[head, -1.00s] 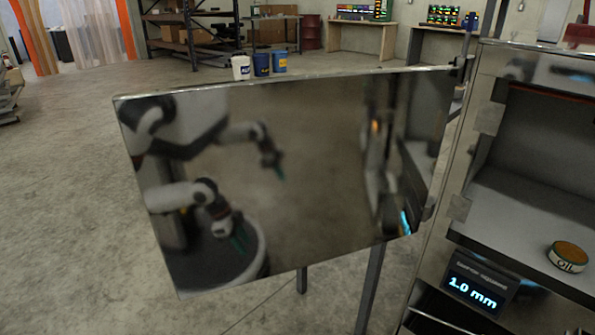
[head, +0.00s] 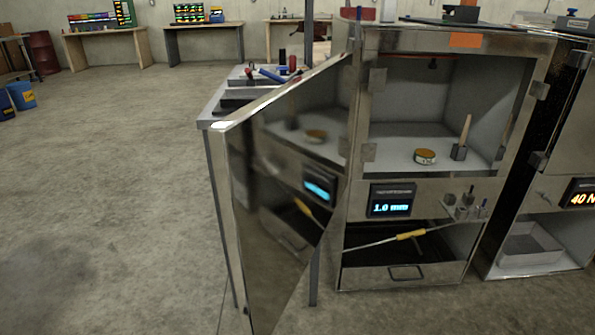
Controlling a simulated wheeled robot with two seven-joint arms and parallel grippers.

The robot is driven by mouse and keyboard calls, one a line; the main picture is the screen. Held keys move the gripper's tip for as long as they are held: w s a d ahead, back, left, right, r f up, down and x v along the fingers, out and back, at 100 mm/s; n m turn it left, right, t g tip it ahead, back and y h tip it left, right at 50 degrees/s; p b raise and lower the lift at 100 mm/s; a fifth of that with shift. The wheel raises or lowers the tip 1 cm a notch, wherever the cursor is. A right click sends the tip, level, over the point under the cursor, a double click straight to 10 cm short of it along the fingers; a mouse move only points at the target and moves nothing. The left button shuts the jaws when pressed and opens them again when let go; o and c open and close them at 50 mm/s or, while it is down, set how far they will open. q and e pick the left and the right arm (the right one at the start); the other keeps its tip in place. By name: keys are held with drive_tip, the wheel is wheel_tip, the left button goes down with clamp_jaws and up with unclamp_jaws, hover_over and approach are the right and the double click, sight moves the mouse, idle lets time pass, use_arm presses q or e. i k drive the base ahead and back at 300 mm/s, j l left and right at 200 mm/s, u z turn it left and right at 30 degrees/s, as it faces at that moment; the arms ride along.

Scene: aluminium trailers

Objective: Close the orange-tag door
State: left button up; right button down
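The orange tag (head: 465,40) is on the top front edge of a metal cabinet (head: 354,200). Its mirror-like door (head: 275,200) is hinged on the left side of the opening and stands wide open, swung out towards me. The door's face reflects the cabinet's inside and the display. Inside the open compartment sit a round tin (head: 425,156) and a small dark block with a wooden handle (head: 461,140). Neither of my grippers shows in the head view now.
Below the opening are a display reading 1.0 mm (head: 392,202) and an open lower bay with a yellow-handled rod (head: 410,235). A tool-covered table (head: 212,108) stands behind the door. Another cabinet (head: 545,190) is close at right. The floor at left is clear.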

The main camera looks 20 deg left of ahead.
sight(281, 161)
drive_tip(key=i+j+z, duration=0.15)
drive_tip(key=j+z, duration=0.15)
drive_tip(key=j, duration=0.45)
drive_tip(key=j+z, duration=0.35)
drive_tip(key=j, duration=0.4)
drive_tip(key=i+j+z, duration=0.15)
drive_tip(key=j, duration=0.15)
drive_tip(key=i+j+z, duration=0.1)
drive_tip(key=j, duration=0.25)
